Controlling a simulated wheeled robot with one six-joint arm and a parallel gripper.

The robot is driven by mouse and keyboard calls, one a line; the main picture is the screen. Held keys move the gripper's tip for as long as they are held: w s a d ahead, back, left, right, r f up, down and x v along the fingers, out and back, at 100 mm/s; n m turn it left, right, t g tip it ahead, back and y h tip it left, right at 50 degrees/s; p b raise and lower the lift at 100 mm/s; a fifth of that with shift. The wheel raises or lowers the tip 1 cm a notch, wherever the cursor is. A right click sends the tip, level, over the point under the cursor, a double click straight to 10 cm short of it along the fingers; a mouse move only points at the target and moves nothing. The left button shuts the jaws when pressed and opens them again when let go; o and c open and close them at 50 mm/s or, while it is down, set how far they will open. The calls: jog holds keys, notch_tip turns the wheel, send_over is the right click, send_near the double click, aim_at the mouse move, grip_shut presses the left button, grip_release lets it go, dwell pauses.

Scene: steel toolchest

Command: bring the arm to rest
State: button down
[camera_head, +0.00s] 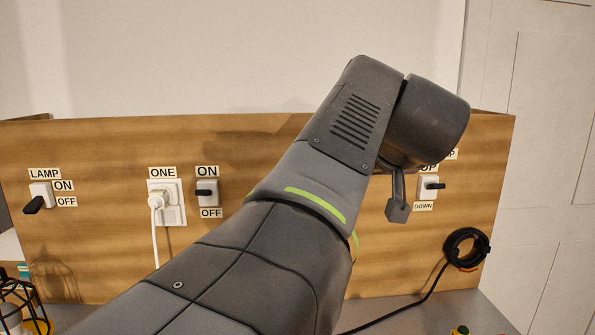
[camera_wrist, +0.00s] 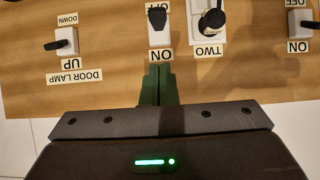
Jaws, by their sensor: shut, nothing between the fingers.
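My arm (camera_head: 262,250) reaches from the bottom of the head view up across the wooden panel, with its end (camera_head: 427,120) in front of the panel's upper right. My gripper's fingertips cannot be made out in the head view. In the wrist view my gripper (camera_wrist: 162,72) is shut and empty, its dark green fingers together. They point at the panel, just below a white switch (camera_wrist: 159,35) with a black lever and an ON label. I cannot tell how far the fingers are from the panel.
The wooden panel (camera_head: 110,240) carries a lamp switch (camera_head: 40,196), a socket with a plug (camera_head: 160,200), a switch (camera_head: 206,192) and a right-hand switch (camera_head: 429,187). A black cable coil (camera_head: 466,249) hangs at right. The wrist view shows socket TWO (camera_wrist: 206,30), plugged. A wire cage (camera_head: 22,305) stands lower left.

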jog(key=shift+s+r, duration=0.2)
jog(key=shift+s, duration=0.25)
jog(key=shift+w, duration=0.1)
jog(key=b+x, duration=0.2)
jog(key=x, duration=1.1)
jog(key=shift+f, duration=0.3)
jog(key=shift+s+r, duration=0.1)
jog(key=shift+s, duration=0.1)
